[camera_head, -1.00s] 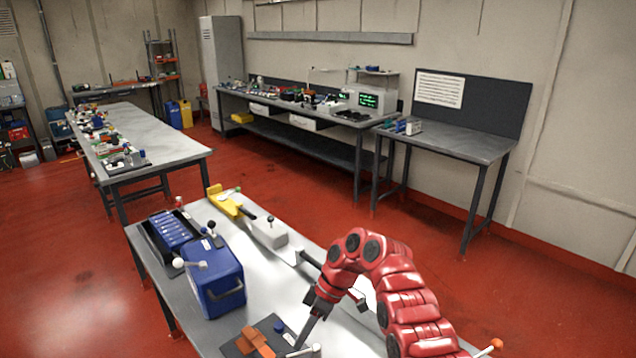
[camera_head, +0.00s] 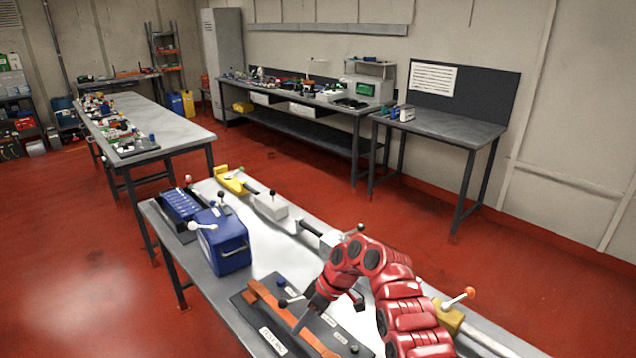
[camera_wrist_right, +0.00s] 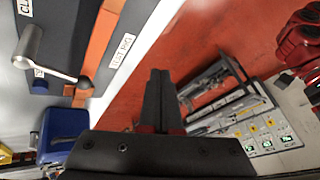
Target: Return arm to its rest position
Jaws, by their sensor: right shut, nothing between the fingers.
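My right arm (camera_head: 385,285) is red and comes in from the lower right of the head view, bent over the near table. Its dark gripper (camera_head: 300,325) points down over the dark board with the orange strip. In the right wrist view the gripper's two dark fingers (camera_wrist_right: 158,98) are together, with nothing between them. The orange strip (camera_head: 266,302) lies along the dark board (camera_head: 246,312), which has white labels. My left gripper is not in view.
A blue battery box (camera_head: 222,250) and a blue multi-cell block (camera_head: 181,207) stand at the table's left. A yellow-ended bar fixture (camera_head: 230,181) runs along the far edge, with a grey block (camera_head: 270,207). An orange-tipped lever (camera_head: 458,300) stands near my arm.

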